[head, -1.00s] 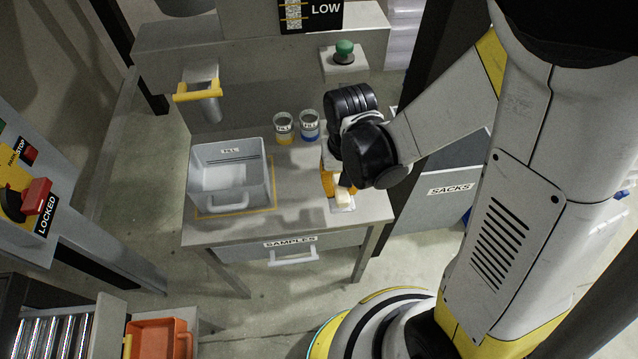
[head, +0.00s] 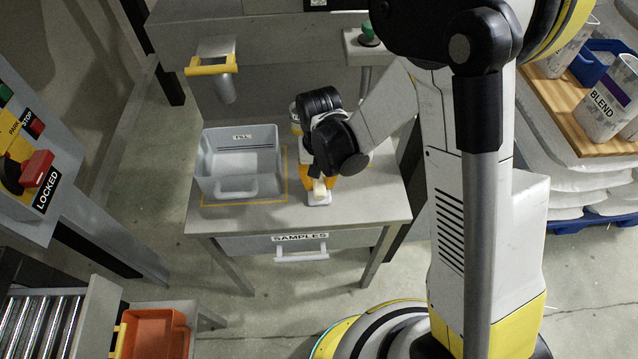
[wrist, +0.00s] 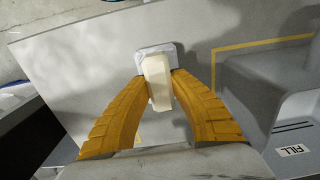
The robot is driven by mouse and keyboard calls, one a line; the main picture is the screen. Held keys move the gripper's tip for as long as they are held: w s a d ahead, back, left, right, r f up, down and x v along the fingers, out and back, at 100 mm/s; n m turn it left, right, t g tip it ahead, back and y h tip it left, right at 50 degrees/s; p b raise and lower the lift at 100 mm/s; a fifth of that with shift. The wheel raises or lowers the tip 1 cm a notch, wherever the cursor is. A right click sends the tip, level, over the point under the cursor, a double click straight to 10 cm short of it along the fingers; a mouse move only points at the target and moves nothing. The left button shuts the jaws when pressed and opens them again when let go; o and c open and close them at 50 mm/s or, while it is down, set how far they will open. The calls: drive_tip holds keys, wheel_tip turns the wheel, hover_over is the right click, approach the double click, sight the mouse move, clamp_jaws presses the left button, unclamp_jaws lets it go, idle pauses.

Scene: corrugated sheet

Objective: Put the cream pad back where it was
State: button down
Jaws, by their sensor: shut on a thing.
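The cream pad (head: 319,187) is a pale upright block, held between the yellow fingers of my gripper (head: 317,178). In the wrist view the pad (wrist: 158,85) sits between both fingertips (wrist: 157,76). A whitish square piece (wrist: 147,47) shows at its far end, also seen at the pad's foot in the head view (head: 319,199). I cannot tell whether it is joined to the pad or touches the tabletop. The gripper is over the grey table (head: 365,200), right of the grey FILL bin (head: 238,187).
A yellow outline (wrist: 255,44) surrounds the bin's place. The tabletop right of my gripper is clear. The SAMPLES drawer (head: 345,240) is under the front edge. A green button (head: 369,34) stands behind. My arm hides part of the table's back.

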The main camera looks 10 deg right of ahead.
sight(319, 181)
drive_tip(key=shift+f, duration=0.2)
drive_tip(key=c, duration=1.2)
unclamp_jaws()
drive_tip(key=shift+r, duration=0.1)
drive_tip(key=shift+r, duration=0.15)
wheel_tip(319, 181, up, 12)
drive_tip(key=p, duration=0.6)
drive_tip(key=shift+s+d+r+t, duration=1.2)
drive_tip(key=shift+s+d+r, duration=0.85)
drive_tip(key=shift+r, duration=0.8)
drive_tip(key=shift+s+d+r+t, duration=1.2)
drive_tip(key=shift+s+d+r, duration=0.4)
drive_tip(key=shift+d+r, duration=1.1)
drive_tip(key=shift+s+d+r+t, duration=1.2)
drive_tip(key=shift+s+d+r, duration=0.7)
drive_tip(key=shift+r, duration=1.15)
